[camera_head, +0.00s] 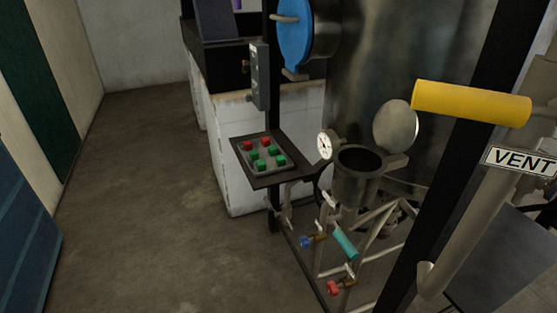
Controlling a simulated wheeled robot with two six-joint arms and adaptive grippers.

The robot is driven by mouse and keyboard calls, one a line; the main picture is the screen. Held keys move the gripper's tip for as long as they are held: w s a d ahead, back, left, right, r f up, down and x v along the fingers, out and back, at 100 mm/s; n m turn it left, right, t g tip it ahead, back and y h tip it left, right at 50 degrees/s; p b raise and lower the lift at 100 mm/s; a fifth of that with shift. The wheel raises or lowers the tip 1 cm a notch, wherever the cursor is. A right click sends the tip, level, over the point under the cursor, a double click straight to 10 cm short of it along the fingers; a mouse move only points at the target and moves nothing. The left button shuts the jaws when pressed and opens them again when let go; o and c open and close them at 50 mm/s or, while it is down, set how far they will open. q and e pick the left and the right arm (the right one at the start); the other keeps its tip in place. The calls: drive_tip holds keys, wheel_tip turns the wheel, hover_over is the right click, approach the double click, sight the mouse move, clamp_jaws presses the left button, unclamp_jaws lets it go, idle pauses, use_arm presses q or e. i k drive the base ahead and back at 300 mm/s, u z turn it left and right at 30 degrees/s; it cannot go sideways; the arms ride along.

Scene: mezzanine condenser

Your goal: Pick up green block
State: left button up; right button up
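Several small green blocks (260,165) sit on a grey tray (252,168) near the middle of the view, together with two red blocks (249,143). The tray lies on a dark square shelf (279,181) fixed to the frame of the condenser. The red blocks are toward the far side, and the green ones are in the middle and near side. Neither my left nor my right gripper is in view.
Right of the shelf are a round gauge (326,145), an open metal pot (359,178) and its raised lid (395,126). Valves and pipes sit below. A yellow-handled pipe (471,103) and a black post stand in the right foreground. Floor (150,200) at left is clear.

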sight(261, 166)
drive_tip(key=u, duration=1.3)
drive_tip(key=i, duration=1.95)
drive_tip(key=z, duration=2.7)
